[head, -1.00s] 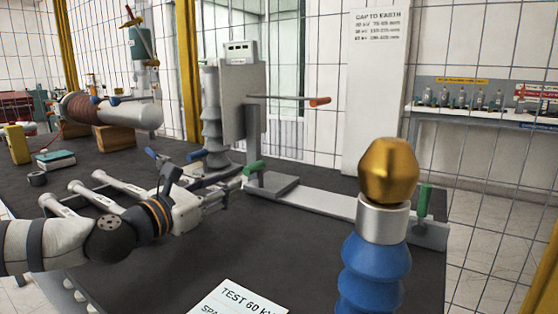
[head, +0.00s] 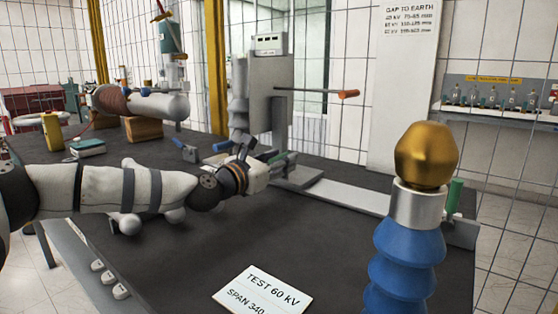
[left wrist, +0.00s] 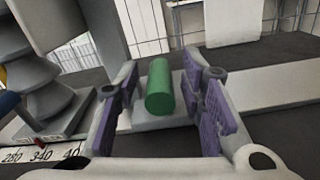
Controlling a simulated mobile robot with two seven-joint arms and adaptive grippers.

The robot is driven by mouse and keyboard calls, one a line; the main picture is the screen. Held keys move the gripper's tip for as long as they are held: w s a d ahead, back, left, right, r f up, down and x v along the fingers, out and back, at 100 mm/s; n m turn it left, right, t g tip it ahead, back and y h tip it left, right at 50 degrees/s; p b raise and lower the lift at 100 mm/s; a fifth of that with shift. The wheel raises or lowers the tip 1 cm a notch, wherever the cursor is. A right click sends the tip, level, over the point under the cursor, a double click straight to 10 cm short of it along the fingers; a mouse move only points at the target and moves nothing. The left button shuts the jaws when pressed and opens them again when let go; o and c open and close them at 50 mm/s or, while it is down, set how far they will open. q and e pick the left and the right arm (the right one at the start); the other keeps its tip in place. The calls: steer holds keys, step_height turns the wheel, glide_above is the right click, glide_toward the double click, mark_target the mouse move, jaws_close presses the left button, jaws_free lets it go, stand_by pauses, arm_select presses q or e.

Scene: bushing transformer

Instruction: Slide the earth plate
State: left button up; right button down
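A grey plate (head: 299,179) lies on the left part of a long pale rail (head: 350,197), with a green handle (head: 290,157) near it. In the left wrist view the green handle (left wrist: 160,88) stands between the two purple finger pads. My left gripper (head: 268,168) is open around this handle, with gaps visible on both sides. The gripper hides part of the handle and the rail's left end in the head view. A second green handle (head: 455,196) stands at the rail's right end. My right gripper is not in view.
A blue ribbed column with a gold top (head: 426,155) stands in the front right. A tall grey box (head: 270,95) with an orange-tipped rod stands behind the rail. A card (head: 262,291) reads TEST 60 kV, SPAN 340. A number scale (left wrist: 40,154) shows at lower left.

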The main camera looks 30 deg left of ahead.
arm_select(q)
jaws_close()
steer(key=d, duration=0.6)
steer(key=s+d, duration=0.1)
steer(key=d, duration=0.2)
steer(key=shift+s, duration=0.1)
